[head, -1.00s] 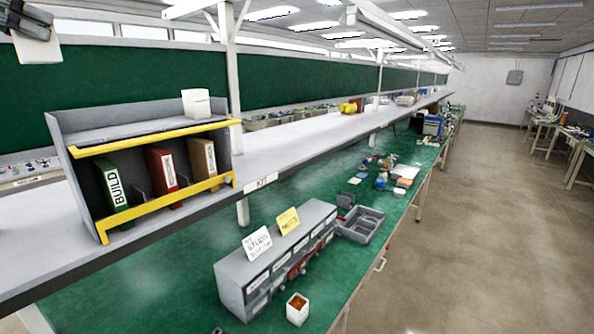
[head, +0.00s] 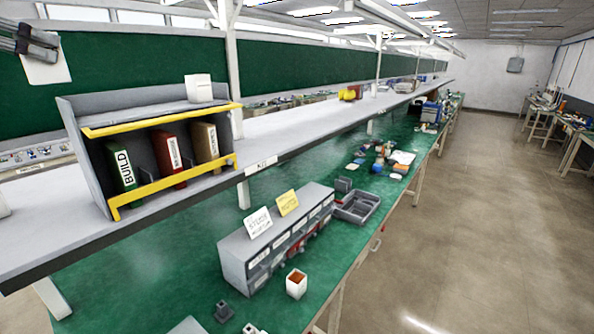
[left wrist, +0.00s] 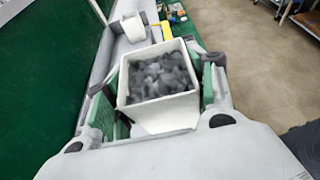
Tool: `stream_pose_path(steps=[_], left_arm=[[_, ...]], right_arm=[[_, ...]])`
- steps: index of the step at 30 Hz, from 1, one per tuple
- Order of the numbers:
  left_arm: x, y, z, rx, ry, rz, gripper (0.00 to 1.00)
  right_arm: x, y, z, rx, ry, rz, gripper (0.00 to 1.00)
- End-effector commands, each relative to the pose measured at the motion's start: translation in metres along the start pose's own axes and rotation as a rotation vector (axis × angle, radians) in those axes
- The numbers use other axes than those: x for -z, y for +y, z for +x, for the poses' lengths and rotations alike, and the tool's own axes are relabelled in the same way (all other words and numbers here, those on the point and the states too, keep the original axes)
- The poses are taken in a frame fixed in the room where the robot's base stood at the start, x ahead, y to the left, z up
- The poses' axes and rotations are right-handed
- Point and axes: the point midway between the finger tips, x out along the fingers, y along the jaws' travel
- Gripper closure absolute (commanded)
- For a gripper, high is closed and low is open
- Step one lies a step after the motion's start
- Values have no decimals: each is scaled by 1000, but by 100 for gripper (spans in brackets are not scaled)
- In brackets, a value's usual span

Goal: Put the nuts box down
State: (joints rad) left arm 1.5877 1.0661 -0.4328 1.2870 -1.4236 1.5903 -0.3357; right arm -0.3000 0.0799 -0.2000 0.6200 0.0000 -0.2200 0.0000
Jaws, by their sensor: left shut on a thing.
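The nuts box (head: 46,68) is a white, open-topped box hanging at the top left of the head view. My left gripper (head: 38,46) is shut on it and holds it in the air, above the level of the grey rack's top. In the left wrist view the nuts box (left wrist: 165,113) sits between the two green-padded fingers of my left gripper (left wrist: 160,84). Its opening faces the camera and shows many dark grey nuts. My right gripper is not in view.
A grey rack (head: 85,105) with yellow rails holds binders, with a white box (head: 198,88) on top. The white shelf (head: 285,133) right of it is mostly clear. Below, a drawer unit (head: 235,262), a white box with orange contents (head: 296,284) and a grey tray (head: 357,207) stand on the green bench.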

Motion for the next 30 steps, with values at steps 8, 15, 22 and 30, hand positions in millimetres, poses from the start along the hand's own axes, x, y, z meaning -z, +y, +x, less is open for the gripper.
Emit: stream_pose_path(steps=[8, 15, 22, 30], left_arm=[[26, -8, 11, 9, 2, 5, 77], [45, -19, 21, 23, 2, 10, 77], [63, -32, 32, 40, 3, 18, 77], [83, -49, 48, 65, 3, 28, 77]], right_arm=[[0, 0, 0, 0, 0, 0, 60], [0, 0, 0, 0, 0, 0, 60], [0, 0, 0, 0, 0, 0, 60], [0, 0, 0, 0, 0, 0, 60]])
